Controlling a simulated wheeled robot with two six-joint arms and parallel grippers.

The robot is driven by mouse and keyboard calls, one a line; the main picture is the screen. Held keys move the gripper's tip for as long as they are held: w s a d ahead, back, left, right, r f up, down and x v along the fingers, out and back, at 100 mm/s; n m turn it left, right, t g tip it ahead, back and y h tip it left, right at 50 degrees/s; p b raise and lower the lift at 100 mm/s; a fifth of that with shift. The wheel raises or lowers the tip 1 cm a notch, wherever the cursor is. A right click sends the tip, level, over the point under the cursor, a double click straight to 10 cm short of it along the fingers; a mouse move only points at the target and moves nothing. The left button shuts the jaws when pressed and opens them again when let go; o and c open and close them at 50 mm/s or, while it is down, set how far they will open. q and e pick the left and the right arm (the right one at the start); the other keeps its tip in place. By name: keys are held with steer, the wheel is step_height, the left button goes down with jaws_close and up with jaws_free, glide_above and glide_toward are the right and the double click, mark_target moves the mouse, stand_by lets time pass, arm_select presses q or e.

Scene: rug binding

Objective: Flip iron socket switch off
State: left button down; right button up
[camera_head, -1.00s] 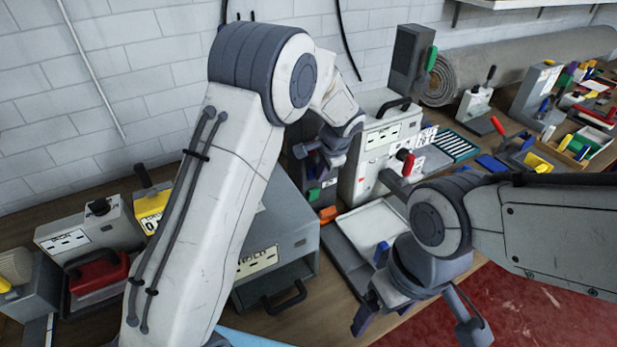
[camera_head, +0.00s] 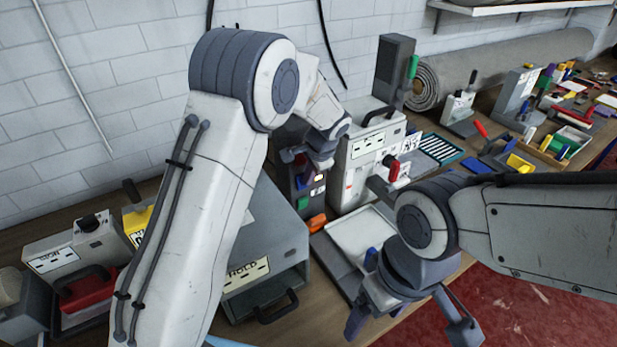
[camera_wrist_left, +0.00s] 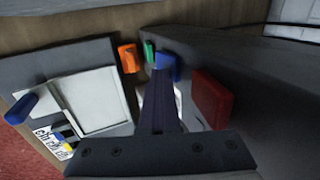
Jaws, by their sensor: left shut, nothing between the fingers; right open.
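A dark upright box (camera_head: 297,183) stands between the grey box and the white-grey machine. Its front carries a small lit spot (camera_head: 319,178), a blue part (camera_head: 305,181) and a green part (camera_head: 303,203). An orange piece (camera_head: 317,222) sits at its foot. I cannot tell which part is the iron socket switch. My left gripper (camera_head: 320,160) is over this box, shut and empty. In the left wrist view its dark fingers (camera_wrist_left: 166,100) point at the blue part (camera_wrist_left: 167,68), beside the green part (camera_wrist_left: 149,52); contact is unclear. My right gripper (camera_head: 405,325) is open, low at the front.
A grey box (camera_head: 275,245) with a handle stands left of the dark box. A machine (camera_head: 365,150) with a red-knobbed lever (camera_head: 394,170) stands to the right. A white tray (camera_head: 362,237) lies in front. In the left wrist view a red block (camera_wrist_left: 212,98) is right of the fingers.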

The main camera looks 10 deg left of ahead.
arm_select(q)
steer(key=s+d+f+b+v, duration=0.1)
steer(key=s+b+v, duration=0.1)
steer(key=v, duration=1)
steer(key=shift+d+b, duration=0.35)
steer(key=shift+b, duration=0.05)
arm_select(e)
steer(key=f, duration=0.2)
steer(key=shift+s+f, duration=0.4)
arm_select(q)
steer(key=shift+w, duration=0.1)
